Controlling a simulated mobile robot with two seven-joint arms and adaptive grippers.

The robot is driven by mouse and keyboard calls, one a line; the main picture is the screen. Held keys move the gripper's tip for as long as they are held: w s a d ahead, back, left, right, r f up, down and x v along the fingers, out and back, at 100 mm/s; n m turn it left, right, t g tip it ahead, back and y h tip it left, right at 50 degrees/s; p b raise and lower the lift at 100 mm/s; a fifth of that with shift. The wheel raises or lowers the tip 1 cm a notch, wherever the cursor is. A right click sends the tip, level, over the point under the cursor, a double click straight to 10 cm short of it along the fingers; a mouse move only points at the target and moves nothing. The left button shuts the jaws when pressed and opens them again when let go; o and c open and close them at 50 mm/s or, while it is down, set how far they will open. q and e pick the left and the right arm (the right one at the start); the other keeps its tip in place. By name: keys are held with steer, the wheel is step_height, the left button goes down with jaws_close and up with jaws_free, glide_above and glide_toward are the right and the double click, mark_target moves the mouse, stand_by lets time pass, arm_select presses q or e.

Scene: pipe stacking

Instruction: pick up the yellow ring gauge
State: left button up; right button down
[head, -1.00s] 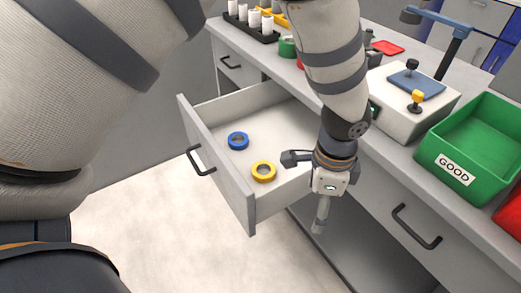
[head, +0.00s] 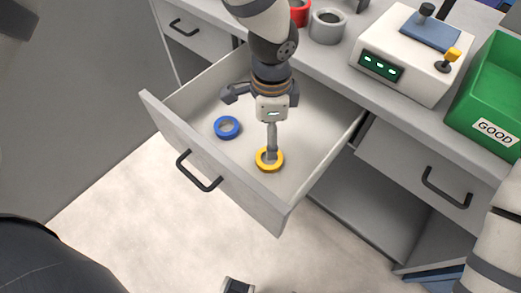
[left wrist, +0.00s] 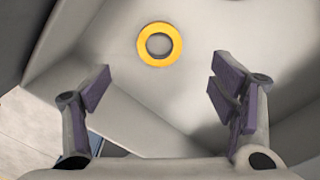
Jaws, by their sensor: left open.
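The yellow ring gauge (head: 269,169) lies flat on the floor of the open drawer (head: 215,165), near its front. My left gripper (head: 250,128) is open and empty above the drawer. One finger overlaps the ring in the head view and hides part of it. In the left wrist view the yellow ring (left wrist: 143,46) is whole, beyond the fingertips and sideways between the two open fingers (left wrist: 160,88). It appears apart from both fingers.
A blue ring (head: 218,132) lies in the drawer left of the yellow one. The drawer walls enclose the gripper area. On the bench stand a grey cylinder (head: 328,27), a control box (head: 400,60) and a green bin (head: 490,95) marked GOOD.

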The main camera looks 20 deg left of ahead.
mark_target(266, 162)
arm_select(q)
step_height(266, 162, down, 11)
steer(key=shift+a+r+b, duration=0.1)
steer(key=shift+r+b, duration=0.1)
steer(key=shift+b, duration=0.35)
steer(key=shift+r, duration=0.1)
steer(key=c, duration=1.3)
